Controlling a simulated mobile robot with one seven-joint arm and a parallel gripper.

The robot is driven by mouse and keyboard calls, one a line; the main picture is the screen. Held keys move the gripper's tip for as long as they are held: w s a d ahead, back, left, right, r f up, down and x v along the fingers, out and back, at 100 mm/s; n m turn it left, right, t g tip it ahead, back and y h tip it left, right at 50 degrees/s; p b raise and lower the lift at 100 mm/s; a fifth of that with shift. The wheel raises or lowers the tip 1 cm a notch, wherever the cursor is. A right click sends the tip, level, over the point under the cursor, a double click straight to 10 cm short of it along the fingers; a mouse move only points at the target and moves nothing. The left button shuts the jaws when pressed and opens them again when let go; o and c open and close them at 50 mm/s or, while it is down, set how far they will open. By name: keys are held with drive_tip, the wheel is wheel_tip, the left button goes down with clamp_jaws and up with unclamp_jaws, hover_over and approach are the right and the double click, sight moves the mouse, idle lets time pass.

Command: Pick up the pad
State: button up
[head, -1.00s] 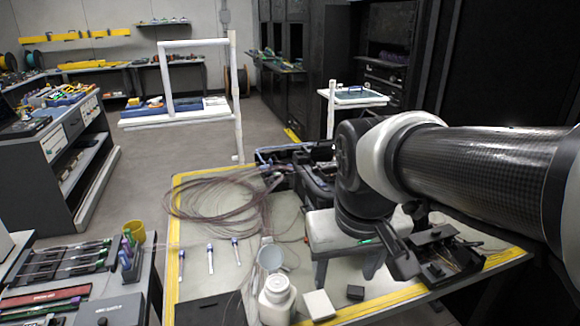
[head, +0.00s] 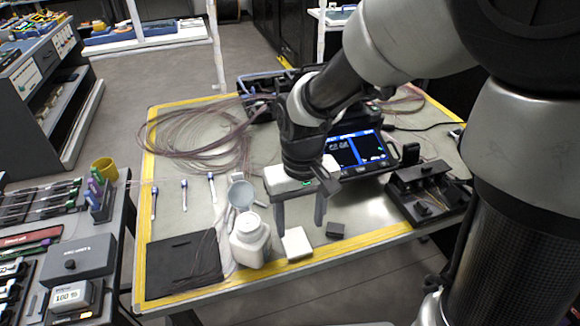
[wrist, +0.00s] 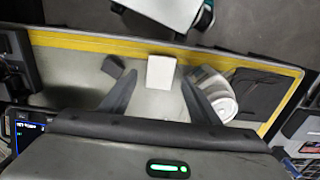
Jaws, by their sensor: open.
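The pad, a small white square block (head: 297,244), lies flat on the table near its front edge, right of a white bottle (head: 250,240). In the wrist view the pad (wrist: 161,71) shows between my fingertips and partly beyond them. My gripper (head: 299,229) is open and empty, pointing down. Its two fingers are apart, one on either side of the pad's line in the wrist view (wrist: 160,84). The fingers appear above and behind the pad in the head view; their exact height is unclear.
A small dark block (head: 335,230) lies just right of the pad. A clear cup (head: 242,194) stands behind the bottle. A black mat (head: 185,265) lies to the left. A lit-screen device (head: 358,150) and a black fixture (head: 425,190) are behind and right.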

sight(297, 246)
drive_tip(key=f+b, duration=0.1)
drive_tip(key=f, duration=0.3)
drive_tip(key=f+b, duration=0.1)
drive_tip(key=f, duration=0.3)
drive_tip(key=shift+w+a+b, duration=0.2)
drive_tip(key=shift+b, duration=0.2)
drive_tip(key=c, duration=0.5)
